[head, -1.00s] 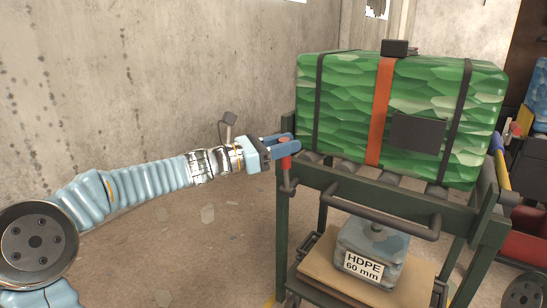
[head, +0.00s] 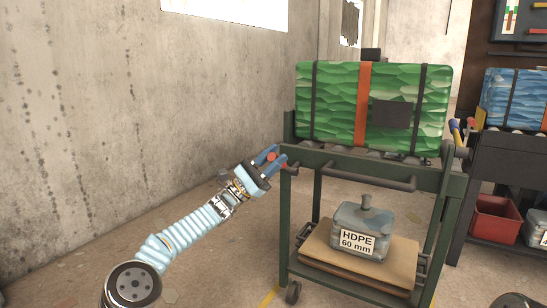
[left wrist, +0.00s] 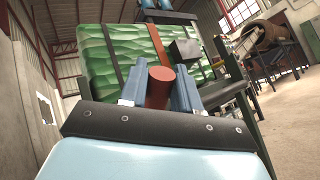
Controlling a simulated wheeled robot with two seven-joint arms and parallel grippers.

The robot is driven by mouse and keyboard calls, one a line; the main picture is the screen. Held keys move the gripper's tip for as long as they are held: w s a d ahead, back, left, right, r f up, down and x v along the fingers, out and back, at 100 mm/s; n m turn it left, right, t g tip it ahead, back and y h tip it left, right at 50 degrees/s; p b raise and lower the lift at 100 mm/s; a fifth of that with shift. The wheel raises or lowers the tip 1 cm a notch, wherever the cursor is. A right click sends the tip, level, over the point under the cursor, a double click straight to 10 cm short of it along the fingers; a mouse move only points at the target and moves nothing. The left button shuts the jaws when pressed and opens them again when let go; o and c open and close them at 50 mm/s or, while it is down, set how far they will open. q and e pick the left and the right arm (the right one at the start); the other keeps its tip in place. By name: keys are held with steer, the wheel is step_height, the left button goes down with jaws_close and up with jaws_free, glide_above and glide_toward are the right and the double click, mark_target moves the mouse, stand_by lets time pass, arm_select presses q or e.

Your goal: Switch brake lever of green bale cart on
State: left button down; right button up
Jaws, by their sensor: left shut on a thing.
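The green bale cart (head: 302,232) stands right of centre in the head view, with a dark green frame. Its brake lever has a red grip (head: 271,156) beside the cart's left front post, leaning out to the left from its dark pivot. My left gripper (head: 273,158) reaches up to it from the lower left, its blue fingers shut on the red grip. In the left wrist view the red grip (left wrist: 160,86) stands between the two fingers, its round end towards the camera. The lever's lower part is hidden there. My right gripper is not in view.
A green strapped bale (head: 340,100) lies on the cart's top rollers. A grey handle bar (head: 370,182) crosses the cart's front. A block marked HDPE 60 mm (head: 375,222) sits on the lower shelf. Another cart with a blue bale (head: 510,95) stands at right. The floor at left is clear.

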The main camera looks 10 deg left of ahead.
arm_select(q)
steer(key=shift+s+a+f+m+g+h, duration=0.1)
steer(key=shift+s+f+m+g+h, duration=0.1)
steer(key=shift+f+m+g+h, duration=0.25)
steer(key=shift+s+f+m+g+h, duration=0.15)
steer(key=shift+m+g+h, duration=0.1)
steer(key=shift+m+g, duration=0.4)
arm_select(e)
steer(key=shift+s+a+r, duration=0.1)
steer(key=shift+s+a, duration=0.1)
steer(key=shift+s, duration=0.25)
arm_select(q)
steer(key=c, duration=0.9)
jaws_free()
steer(key=shift+c, duration=0.2)
steer(key=v, duration=1.4)
steer(key=shift+p, duration=0.35)
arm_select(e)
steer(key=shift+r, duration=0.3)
